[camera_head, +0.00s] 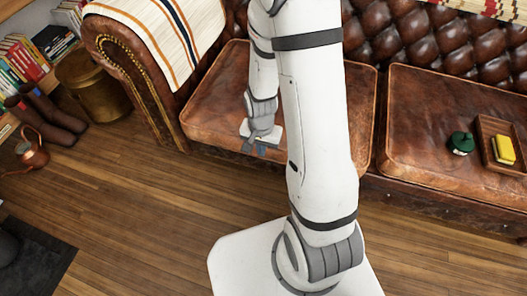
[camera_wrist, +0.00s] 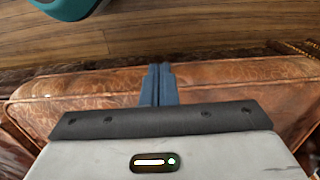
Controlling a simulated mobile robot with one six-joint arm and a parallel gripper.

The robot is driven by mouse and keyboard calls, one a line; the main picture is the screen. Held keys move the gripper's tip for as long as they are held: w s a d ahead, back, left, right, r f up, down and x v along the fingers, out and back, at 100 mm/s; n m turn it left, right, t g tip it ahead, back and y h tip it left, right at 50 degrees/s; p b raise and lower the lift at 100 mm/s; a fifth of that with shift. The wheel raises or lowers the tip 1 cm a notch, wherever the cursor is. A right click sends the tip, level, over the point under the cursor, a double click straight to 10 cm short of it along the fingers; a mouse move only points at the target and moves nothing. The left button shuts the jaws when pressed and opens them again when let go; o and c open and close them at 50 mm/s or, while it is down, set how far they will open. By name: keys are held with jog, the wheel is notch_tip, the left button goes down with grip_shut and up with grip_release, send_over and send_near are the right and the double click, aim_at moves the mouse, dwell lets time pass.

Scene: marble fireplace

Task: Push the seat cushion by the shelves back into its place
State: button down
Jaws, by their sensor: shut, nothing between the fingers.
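The seat cushion by the shelves (camera_head: 215,105) is brown leather with piped edges, on the left of the sofa in the head view. Its front right corner sits a little forward of the neighbouring cushion's front line. My arm hides its middle. My gripper (camera_head: 262,148) is shut and empty, low at the cushion's front edge. In the wrist view the two blue fingers (camera_wrist: 158,70) are together and overlap the cushion's front part (camera_wrist: 230,75). I cannot tell whether they touch it.
The right seat cushion (camera_head: 425,115) carries a green item (camera_head: 461,143) and a tray (camera_head: 487,130) with a yellow block (camera_head: 503,150). Left are the sofa arm (camera_head: 120,65), a brass bin (camera_head: 92,80), boots, a copper jug (camera_head: 32,152) and bookshelves.

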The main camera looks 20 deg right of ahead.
jog(key=w+d+f+b, duration=0.2)
jog(key=w+f+b, duration=0.1)
jog(key=f, duration=0.6)
jog(key=shift+d+b, duration=0.2)
jog(key=shift+b, duration=0.55)
jog(key=shift+w, duration=0.1)
